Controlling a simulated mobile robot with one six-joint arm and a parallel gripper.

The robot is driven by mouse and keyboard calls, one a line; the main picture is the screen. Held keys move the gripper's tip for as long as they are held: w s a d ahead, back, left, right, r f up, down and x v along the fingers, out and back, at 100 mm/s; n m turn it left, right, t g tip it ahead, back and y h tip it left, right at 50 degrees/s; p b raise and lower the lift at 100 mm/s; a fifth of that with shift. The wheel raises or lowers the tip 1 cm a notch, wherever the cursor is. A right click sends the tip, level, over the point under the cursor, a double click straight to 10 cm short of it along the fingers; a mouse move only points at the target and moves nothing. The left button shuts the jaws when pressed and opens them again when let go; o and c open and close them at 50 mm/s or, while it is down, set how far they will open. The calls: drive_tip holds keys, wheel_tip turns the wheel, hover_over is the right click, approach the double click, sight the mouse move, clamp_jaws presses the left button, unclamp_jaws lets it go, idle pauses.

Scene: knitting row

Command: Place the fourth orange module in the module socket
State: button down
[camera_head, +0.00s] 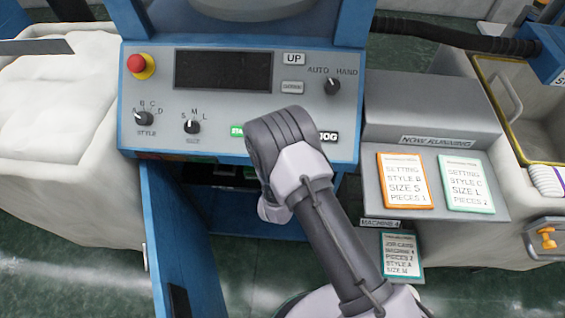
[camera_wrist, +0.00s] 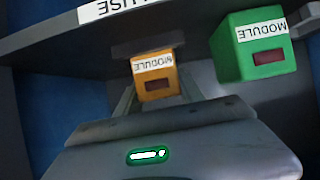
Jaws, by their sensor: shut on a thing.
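An orange module (camera_wrist: 156,80) with a white label and a dark red window shows in the middle of the wrist view. My gripper (camera_wrist: 155,92) is shut on it. The module's far end meets or is close to a dark block behind it; I cannot tell whether it is seated in a socket there. A green module (camera_wrist: 258,50) stands to its right, apart from it. In the head view my arm reaches into the open compartment (camera_head: 210,175) under the control panel, and my gripper and the orange module are hidden there.
A white label (camera_wrist: 110,8) is on a grey ledge at the upper left of the wrist view. In the head view the blue door (camera_head: 180,240) hangs open at the left of the compartment. The control panel (camera_head: 235,110) is directly above the opening. A card shelf (camera_head: 460,205) stands at the right.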

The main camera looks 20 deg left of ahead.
drive_tip(key=shift+f, duration=0.15)
drive_tip(key=c, duration=0.7)
unclamp_jaws()
drive_tip(key=p+v, duration=0.4)
drive_tip(key=v, duration=0.8)
